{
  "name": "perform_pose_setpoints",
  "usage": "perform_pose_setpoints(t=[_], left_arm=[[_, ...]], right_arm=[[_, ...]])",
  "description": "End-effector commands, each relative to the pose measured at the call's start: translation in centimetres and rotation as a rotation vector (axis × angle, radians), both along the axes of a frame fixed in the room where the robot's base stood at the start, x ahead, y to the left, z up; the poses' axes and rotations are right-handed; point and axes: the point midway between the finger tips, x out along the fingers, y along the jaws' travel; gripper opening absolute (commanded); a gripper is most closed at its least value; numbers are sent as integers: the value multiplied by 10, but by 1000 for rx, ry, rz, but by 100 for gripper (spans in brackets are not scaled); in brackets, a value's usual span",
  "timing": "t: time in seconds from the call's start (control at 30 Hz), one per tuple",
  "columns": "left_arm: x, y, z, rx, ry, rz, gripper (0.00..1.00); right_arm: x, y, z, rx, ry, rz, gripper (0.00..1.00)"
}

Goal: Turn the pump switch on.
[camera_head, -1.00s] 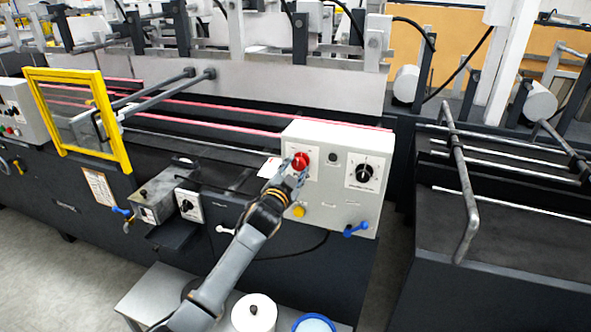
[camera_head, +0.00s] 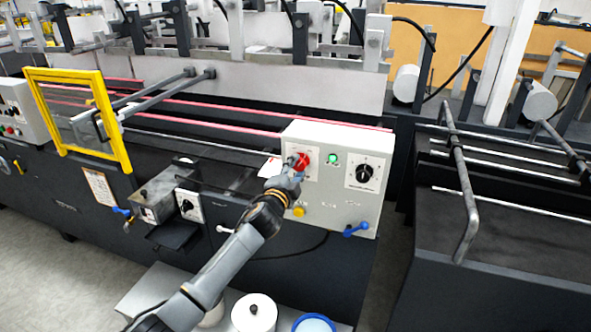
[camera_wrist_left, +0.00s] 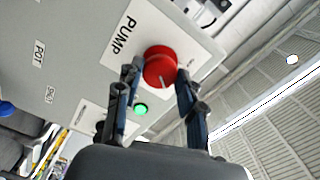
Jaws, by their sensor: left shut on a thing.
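The pump switch is a red round knob (camera_head: 303,160) on the front of a light grey control box (camera_head: 330,215). In the left wrist view the red knob (camera_wrist_left: 160,68) sits on a white plate marked PUMP, with a pale line on its face. My left gripper (camera_head: 298,168) is at the knob, with one finger on each side of it, shut on it. A small lamp (camera_head: 333,159) right of the knob glows green; it also shows in the left wrist view (camera_wrist_left: 141,109). My right gripper is not in view.
A black selector dial (camera_head: 365,173) is right of the lamp. A yellow button (camera_head: 299,212) and a blue lever (camera_head: 356,229) are low on the box. Containers (camera_head: 254,314) stand on a low shelf below. A yellow-framed guard (camera_head: 97,78) is at the left.

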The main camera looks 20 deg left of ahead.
Motion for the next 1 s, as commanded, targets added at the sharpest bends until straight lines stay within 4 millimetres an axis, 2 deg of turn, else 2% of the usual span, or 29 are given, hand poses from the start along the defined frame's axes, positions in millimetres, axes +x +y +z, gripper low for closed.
perform_pose_setpoints(t=[0.4, 0.43, 0.53, 0.87, 1.0], left_arm=[[0, 0, 1, 11, -1, 0, 7], [0, 0, 1, 11, -1, 0, 41], [0, 0, 0, 10, -1, 0, 61], [-1, 0, 0, 8, 0, 0, 62], [-9, 1, -1, 9, 0, 1, 62]], right_arm=[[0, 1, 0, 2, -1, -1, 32], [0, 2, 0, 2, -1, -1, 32], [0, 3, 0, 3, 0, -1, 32], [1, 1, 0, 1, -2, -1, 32], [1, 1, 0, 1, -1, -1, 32]])
